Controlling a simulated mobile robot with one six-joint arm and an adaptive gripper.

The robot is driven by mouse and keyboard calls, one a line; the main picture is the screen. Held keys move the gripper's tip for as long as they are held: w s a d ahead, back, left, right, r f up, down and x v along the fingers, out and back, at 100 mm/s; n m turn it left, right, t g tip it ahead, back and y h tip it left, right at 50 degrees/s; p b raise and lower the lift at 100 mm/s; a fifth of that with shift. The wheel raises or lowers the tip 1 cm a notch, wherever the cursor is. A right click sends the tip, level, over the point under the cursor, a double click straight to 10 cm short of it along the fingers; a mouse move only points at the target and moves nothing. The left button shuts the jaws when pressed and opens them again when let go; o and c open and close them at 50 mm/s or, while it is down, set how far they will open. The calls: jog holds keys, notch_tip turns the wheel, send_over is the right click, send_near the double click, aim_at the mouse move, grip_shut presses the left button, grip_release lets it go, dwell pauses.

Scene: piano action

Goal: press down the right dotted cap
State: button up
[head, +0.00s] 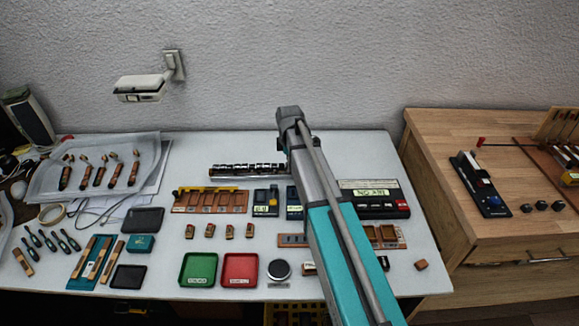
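I cannot make out dots on any cap at this size, so I cannot tell which thing is the right dotted cap.
The white table (350,145) holds a red tray (239,270), a green tray (198,269), a black labelled box (385,208), a brown rack (210,201) and a dark slotted bar (248,169). A wooden cabinet (440,135) stands right, its front left top clear.

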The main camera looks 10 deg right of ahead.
jog(key=shift+f, duration=0.2)
grip_shut()
dwell(0.4)
jog(key=shift+s, duration=0.1)
jog(key=shift+s+f+t+b, duration=0.1)
jog(key=shift+s+t+b, duration=0.25)
jog(key=shift+t, duration=1.15)
grip_release()
jog(key=shift+w, duration=0.1)
